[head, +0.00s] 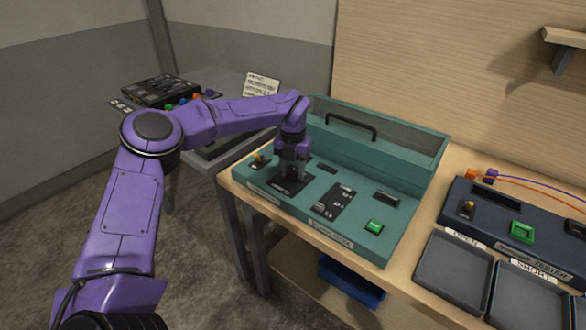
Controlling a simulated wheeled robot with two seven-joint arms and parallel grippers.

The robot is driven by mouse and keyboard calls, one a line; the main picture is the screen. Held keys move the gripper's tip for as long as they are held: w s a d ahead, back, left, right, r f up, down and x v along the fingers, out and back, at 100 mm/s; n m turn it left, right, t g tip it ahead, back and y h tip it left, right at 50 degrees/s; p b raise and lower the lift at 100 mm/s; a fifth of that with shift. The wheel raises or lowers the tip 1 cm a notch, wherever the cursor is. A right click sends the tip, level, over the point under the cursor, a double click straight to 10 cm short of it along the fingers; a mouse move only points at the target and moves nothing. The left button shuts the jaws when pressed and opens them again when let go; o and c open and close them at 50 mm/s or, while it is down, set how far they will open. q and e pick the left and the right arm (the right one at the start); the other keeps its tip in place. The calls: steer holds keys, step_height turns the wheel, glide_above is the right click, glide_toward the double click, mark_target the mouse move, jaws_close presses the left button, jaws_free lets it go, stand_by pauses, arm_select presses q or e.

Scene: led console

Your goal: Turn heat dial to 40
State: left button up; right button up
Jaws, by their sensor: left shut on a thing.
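A teal console (372,252) with a raised lidded back and a black handle stands on the wooden table. My left gripper (291,178) points down onto a black square panel (296,188) on the left part of the console face. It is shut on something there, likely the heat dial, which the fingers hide. The dial's scale and pointer cannot be read. Right of it, the console carries a black panel with small switches (334,202), a green lit button (374,227) and a small dark display (388,198). My right gripper is not in view.
A blue bin (352,282) sits on the lower shelf. A black device (160,91) stands on a grey cabinet at back left.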

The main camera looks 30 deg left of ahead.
mark_target(293, 171)
arm_select(q)
steer(key=o, duration=1.1)
steer(key=shift+c, duration=0.2)
steer(key=shift+r, duration=0.1)
step_height(293, 171, up, 10)
steer(key=b, duration=0.1)
steer(key=shift+r+b, duration=0.25)
steer(key=shift+b, duration=0.15)
